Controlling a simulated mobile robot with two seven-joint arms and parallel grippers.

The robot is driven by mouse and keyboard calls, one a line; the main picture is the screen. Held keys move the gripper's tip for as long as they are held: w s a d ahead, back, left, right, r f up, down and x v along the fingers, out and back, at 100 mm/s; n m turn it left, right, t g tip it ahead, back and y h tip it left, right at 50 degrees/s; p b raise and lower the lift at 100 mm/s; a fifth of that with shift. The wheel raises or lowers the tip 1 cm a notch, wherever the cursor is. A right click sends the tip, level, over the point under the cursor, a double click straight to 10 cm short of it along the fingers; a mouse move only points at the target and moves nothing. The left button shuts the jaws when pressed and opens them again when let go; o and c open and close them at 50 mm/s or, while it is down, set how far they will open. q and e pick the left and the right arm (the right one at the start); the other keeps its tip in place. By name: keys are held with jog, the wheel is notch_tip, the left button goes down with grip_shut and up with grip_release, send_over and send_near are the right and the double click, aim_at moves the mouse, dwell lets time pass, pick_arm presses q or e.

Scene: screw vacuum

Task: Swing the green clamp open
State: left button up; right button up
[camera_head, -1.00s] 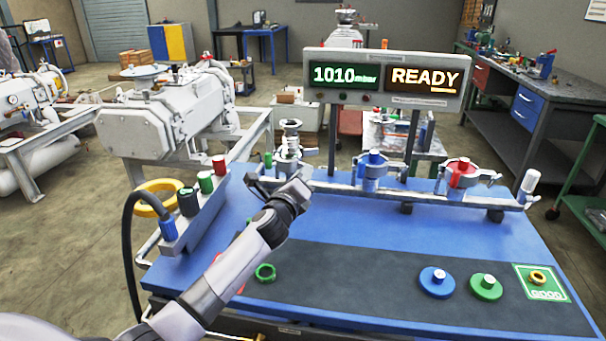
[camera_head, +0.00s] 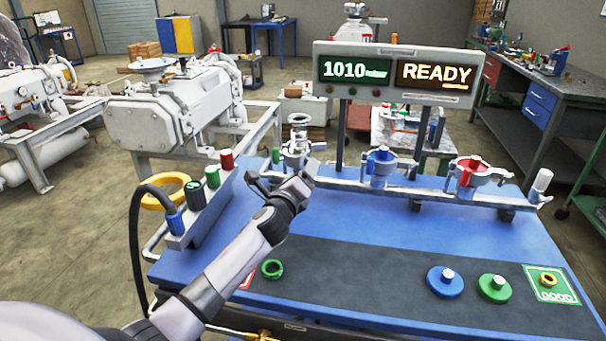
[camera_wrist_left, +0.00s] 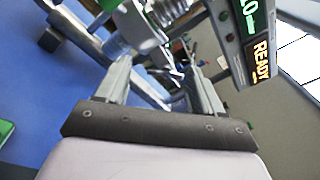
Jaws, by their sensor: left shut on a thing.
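The leftmost clamp (camera_head: 297,150) is a silver-grey metal clamp around an upright fitting at the left end of the rail. A small green part (camera_head: 276,155) shows at its left, so I take it as the green clamp. My left gripper (camera_head: 284,176) is right in front of it, low at its near side. In the left wrist view, my left gripper (camera_wrist_left: 160,68) has its fingers apart on either side of a thin metal part of the clamp. The grip itself is partly hidden and blurred. My right gripper is out of view.
Along the rail (camera_head: 410,188) stand a clamp with a blue part (camera_head: 381,165) and one with a red part (camera_head: 468,172). A display (camera_head: 397,74) reading 1010 and READY rises behind. A block with coloured caps (camera_head: 190,222) stands left. The blue tabletop (camera_head: 350,218) has free room in front.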

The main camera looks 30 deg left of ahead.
pick_arm(q)
jog(key=v, duration=0.6)
jog(key=shift+s, duration=0.3)
